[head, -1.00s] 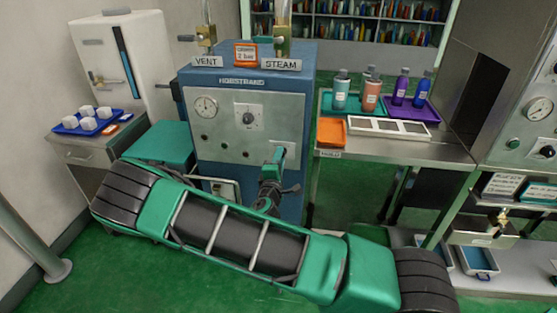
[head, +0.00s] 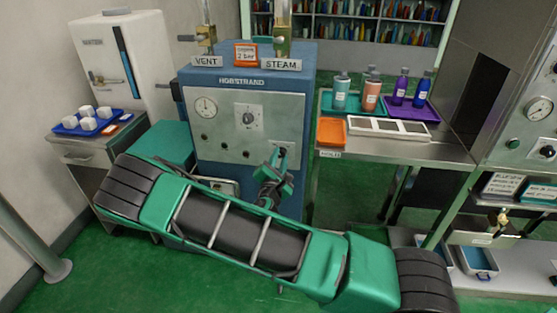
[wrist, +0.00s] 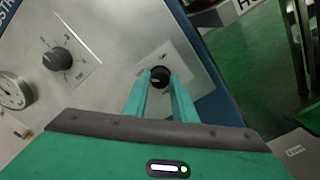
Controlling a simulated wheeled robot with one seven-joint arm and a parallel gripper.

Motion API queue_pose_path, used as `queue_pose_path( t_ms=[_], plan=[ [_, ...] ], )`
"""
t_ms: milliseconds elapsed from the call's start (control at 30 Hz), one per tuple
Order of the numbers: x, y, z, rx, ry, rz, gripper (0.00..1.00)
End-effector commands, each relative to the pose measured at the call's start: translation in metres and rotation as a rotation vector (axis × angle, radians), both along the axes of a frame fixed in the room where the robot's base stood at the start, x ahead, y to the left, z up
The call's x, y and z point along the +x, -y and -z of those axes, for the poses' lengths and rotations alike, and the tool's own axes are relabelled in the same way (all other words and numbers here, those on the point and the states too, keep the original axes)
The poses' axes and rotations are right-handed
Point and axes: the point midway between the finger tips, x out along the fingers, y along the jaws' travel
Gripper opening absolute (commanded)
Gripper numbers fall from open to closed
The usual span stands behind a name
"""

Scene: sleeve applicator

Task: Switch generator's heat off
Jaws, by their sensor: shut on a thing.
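The panel carries a round gauge (head: 206,106), a larger dial knob (head: 248,118) and a row of small dark knobs below. My gripper (head: 281,153) is at the panel's lower right. In the wrist view my teal fingers (wrist: 160,84) are shut on a small black knob (wrist: 160,75), one on each side. The same view shows the dial knob (wrist: 57,60) and gauge (wrist: 14,92) to the left. I cannot read the markings around the held knob.
VENT (head: 207,62) and STEAM (head: 281,65) signs stand on top with brass valves. A steel table (head: 400,152) with trays and bottles stands right. A white refrigerator (head: 130,62) and a blue tray (head: 68,129) of white cups are left.

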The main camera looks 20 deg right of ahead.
Motion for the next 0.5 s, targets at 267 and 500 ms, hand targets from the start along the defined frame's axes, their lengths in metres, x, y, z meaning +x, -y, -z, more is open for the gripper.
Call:
queue_pose_path(
  t_ms=[267, 500],
  plan=[
    [0.0007, -0.0043, 0.0044, -0.004, -0.014, -0.01, 0.02],
    [0.0007, -0.0043, 0.0044, -0.003, -0.013, -0.009, 0.32]
  ],
)
